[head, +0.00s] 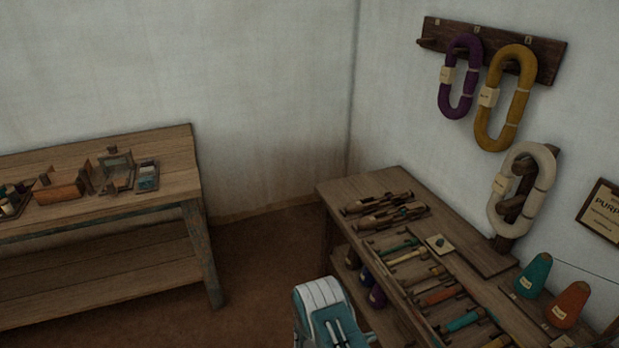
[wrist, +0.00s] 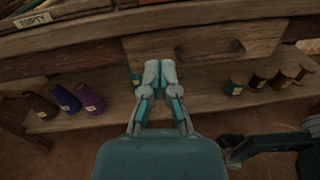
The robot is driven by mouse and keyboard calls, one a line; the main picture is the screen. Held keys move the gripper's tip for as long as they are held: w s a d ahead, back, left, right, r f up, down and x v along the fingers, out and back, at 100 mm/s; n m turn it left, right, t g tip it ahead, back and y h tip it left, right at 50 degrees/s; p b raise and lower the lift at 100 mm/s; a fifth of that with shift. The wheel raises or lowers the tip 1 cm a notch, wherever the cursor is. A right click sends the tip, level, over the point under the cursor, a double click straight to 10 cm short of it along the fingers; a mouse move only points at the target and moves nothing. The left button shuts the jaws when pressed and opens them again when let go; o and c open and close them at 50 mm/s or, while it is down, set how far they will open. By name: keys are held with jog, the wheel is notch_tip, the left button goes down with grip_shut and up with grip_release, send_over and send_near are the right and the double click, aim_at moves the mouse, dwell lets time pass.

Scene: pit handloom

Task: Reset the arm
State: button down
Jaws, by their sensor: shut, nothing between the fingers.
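My gripper (wrist: 160,75) shows in the wrist view, with its two pale fingertips together and nothing between them. It points at the front of a wooden bench (wrist: 90,42), near a wooden drawer or panel (wrist: 200,45). I cannot tell whether the fingertips touch the wood. In the head view a white and teal part of my arm (head: 325,310) shows at the bottom middle, in front of the bench; the fingertips are not visible there.
The right bench (head: 335,187) holds wooden shuttles (head: 385,208), coloured tools and teal and orange cones (head: 568,305). Its lower shelf (wrist: 110,118) carries cones and spools. Yarn hanks (head: 505,97) hang above. A left table (head: 180,165) stands apart, with bare floor (head: 265,250) between.

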jog(key=s+d+r+m+g+y, duration=0.15)
jog(key=r+m+g+y, duration=0.35)
jog(key=r, duration=1)
jog(key=s+r+m+g+y, duration=0.25)
jog(key=r+m, duration=0.45)
jog(key=r, duration=0.8)
jog(key=s+a+r+m+t+y, duration=0.2)
jog(key=s+r+m+t+y, duration=0.2)
jog(key=s+r, duration=0.4)
jog(key=s+a+r+m+t+y, duration=0.3)
jog(key=s+r, duration=0.6)
jog(key=s, duration=0.3)
jog(key=shift+a+r+m+t+y, duration=0.15)
jog(key=shift+a+m+t+y, duration=0.2)
jog(key=shift+m+t+y, duration=0.65)
jog(key=shift+w+n+g+y, duration=0.1)
jog(key=shift+n+g+y, duration=0.15)
jog(key=shift+n, duration=0.05)
